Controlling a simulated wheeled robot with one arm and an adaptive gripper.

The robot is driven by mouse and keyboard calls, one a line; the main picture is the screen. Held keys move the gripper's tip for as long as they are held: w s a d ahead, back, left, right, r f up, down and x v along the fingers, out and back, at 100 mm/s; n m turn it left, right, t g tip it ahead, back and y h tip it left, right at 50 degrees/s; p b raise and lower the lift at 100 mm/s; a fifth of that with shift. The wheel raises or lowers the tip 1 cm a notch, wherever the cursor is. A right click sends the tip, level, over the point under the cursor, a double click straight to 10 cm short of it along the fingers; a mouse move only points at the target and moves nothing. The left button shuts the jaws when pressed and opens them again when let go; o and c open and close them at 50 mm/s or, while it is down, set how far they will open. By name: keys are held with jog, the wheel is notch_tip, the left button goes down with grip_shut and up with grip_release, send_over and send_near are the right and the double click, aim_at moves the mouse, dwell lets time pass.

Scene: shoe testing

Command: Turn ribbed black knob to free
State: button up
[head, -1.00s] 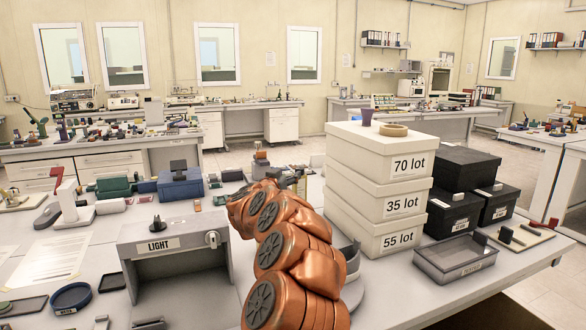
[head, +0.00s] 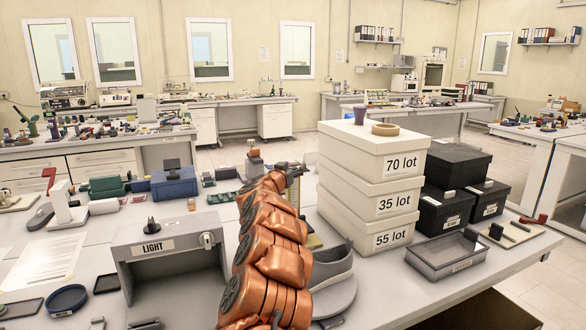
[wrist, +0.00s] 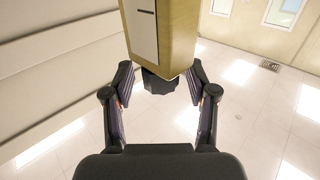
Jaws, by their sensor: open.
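In the wrist view, a black knob (wrist: 158,82) sits at the end of a tan block (wrist: 157,35) with a pale plate on its face. The knob lies between the two fingers of my gripper (wrist: 160,76); the fingers stand apart, with gaps on both sides. Its ribs and any marking are too small or blurred to read. In the head view, my gripper (head: 288,169) shows small and dark at the far end of my copper arm. My arm hides much of what stands there, and I cannot make out the knob.
White boxes (head: 370,186) are stacked right of my arm, with black boxes (head: 452,166) beyond. A grey shoe (head: 332,268) stands close beside my arm. A grey LIGHT box (head: 172,226) is at left. A grey tray (head: 458,262) lies at right.

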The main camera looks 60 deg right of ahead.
grip_shut()
dwell(0.5)
